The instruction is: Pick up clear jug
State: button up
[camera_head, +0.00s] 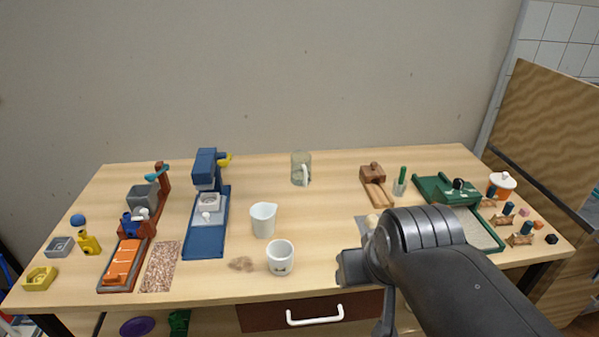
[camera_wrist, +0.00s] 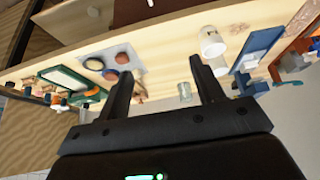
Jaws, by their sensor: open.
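The clear jug (camera_head: 297,167), a see-through greyish vessel with a pale handle on its right, stands upright at the back middle of the table, near the wall. In the wrist view a small greenish clear vessel, which looks like this jug (camera_wrist: 185,92), shows between the fingers, close to the right one and well beyond them. My gripper (camera_wrist: 160,72) is open, with nothing between its fingertips. In the head view my arm is at the front right, well short of the jug, and the fingertips cannot be made out clearly.
A white jug (camera_head: 263,220) and a white cup (camera_head: 280,258) stand in front of the clear jug, slightly left. A blue machine (camera_head: 206,215) stands left and a wooden block piece (camera_head: 373,180) right. The table directly around the clear jug is bare.

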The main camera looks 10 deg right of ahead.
jog(key=shift+c, duration=0.3)
jog(key=c, duration=0.6)
jog(key=shift+o, duration=0.2)
